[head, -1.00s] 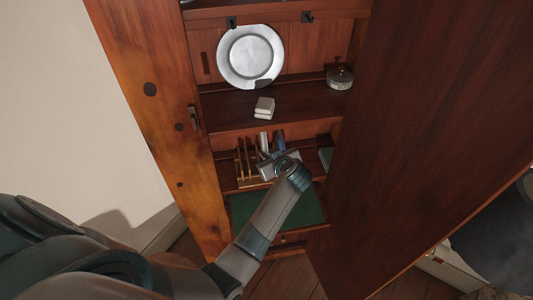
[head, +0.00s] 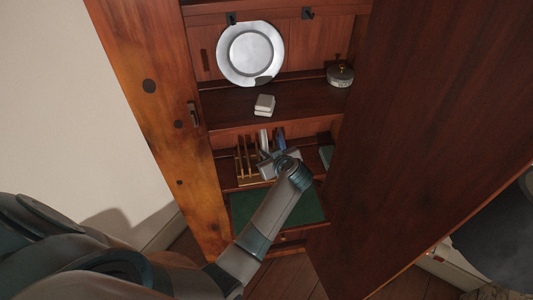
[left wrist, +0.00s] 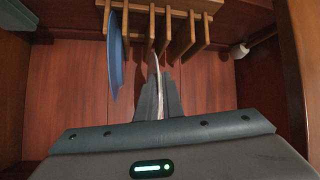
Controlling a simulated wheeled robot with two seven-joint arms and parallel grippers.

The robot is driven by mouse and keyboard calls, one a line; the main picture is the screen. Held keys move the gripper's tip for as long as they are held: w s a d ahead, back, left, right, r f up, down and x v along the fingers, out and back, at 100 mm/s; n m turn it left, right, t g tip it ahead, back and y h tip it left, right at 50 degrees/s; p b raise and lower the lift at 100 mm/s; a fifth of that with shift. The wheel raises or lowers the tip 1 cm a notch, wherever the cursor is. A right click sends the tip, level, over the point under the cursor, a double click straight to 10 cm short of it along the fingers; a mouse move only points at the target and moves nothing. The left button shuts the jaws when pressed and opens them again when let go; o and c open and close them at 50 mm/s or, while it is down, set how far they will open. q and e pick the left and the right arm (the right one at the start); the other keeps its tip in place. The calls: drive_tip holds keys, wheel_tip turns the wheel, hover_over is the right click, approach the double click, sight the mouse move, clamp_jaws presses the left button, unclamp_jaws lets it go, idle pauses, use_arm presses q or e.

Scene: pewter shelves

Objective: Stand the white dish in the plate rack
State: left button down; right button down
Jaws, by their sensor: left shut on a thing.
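The white dish (left wrist: 157,66) shows edge-on in the left wrist view, and a pale strip of it (head: 264,138) shows in the head view. My left gripper (left wrist: 158,97) is shut on it; it is also in the head view (head: 268,159). The wooden plate rack (left wrist: 172,10) has upright slats and stands on the lower shelf, seen in the head view (head: 241,165). The dish's far edge is at the slats, in line with a gap; I cannot tell how deep it sits. A blue plate (left wrist: 116,55) stands in the rack beside it. My right gripper is not in view.
A silver plate (head: 250,53) leans on the upper shelf with a small white block (head: 264,104) in front and a round metal tin (head: 340,75) to the right. The open cabinet door (head: 430,140) stands close on the right. A green panel (head: 300,208) lies below.

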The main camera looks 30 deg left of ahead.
use_arm(q)
drive_tip(key=shift+s, duration=0.1)
drive_tip(key=shift+b, duration=0.3)
drive_tip(key=shift+d, duration=0.1)
idle(0.7)
idle(0.8)
drive_tip(key=shift+f+b, duration=0.75)
drive_tip(key=shift+b, duration=0.2)
drive_tip(key=shift+f+b, duration=1.5)
drive_tip(key=shift+f, duration=0.15)
drive_tip(key=c, duration=1.8)
unclamp_jaws()
drive_tip(key=shift+d, duration=0.1)
drive_tip(key=shift+f, duration=0.1)
